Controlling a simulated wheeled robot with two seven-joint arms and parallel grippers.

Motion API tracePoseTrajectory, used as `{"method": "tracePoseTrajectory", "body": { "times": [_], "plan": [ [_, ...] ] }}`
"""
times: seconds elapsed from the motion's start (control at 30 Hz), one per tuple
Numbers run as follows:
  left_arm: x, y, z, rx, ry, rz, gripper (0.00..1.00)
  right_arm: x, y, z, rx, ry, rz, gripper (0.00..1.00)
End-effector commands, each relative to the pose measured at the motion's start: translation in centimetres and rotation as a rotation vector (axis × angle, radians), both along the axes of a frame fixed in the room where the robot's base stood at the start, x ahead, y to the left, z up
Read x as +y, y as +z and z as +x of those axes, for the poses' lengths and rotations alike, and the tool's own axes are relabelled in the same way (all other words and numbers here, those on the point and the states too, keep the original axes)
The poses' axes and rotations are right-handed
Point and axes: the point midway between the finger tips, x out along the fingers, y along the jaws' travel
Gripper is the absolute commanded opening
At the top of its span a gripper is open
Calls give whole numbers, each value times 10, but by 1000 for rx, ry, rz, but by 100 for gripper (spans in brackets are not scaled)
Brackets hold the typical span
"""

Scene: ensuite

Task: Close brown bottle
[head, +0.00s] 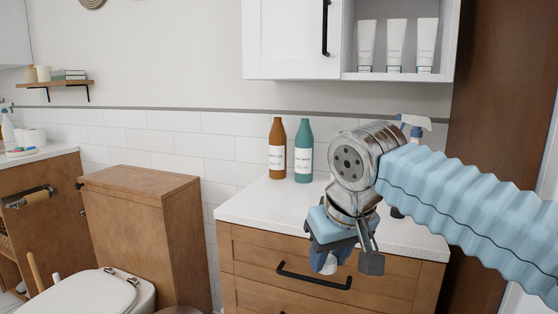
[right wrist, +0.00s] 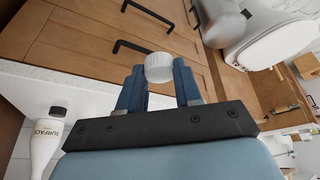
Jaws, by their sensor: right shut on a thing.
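The brown bottle (head: 277,150) stands upright at the back of the white counter, left of a teal bottle (head: 303,150). Its narrow neck shows no separate cap that I can make out. My right gripper (head: 328,262) is in front of the counter's front edge, above the drawer handle, nearer to me than the bottle and apart from it. In the right wrist view its blue fingers (right wrist: 159,88) are shut on a small white ribbed cap (right wrist: 159,67). My left gripper is not in view.
The white counter (head: 250,207) is clear in front of the bottles. A white bottle with a black top (right wrist: 48,140) shows in the right wrist view. My right arm partly hides a spray bottle (head: 416,122). A wall cabinet (head: 290,40) hangs above; a toilet (head: 95,292) is at left.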

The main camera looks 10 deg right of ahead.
Motion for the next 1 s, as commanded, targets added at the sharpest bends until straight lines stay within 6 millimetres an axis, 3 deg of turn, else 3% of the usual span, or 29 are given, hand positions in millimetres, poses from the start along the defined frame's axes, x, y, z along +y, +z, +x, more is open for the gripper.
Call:
{"method": "tracePoseTrajectory", "body": {
  "times": [0.27, 0.5, 0.6, 0.7, 0.8, 1.0],
  "plan": [
    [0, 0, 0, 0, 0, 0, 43, -21, -105, 22, 11, -84, -2, 6],
    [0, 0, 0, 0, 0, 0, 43, -39, -245, 39, 14, -158, -2, 6],
    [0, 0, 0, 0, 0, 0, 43, -40, -285, 42, 14, -166, 7, 6],
    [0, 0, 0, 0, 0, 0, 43, -39, -311, 43, 14, -167, 19, 6],
    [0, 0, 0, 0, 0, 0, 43, -38, -325, 44, 14, -169, 28, 6],
    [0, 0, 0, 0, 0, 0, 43, -38, -329, 44, 13, -170, 31, 6]
  ]
}}
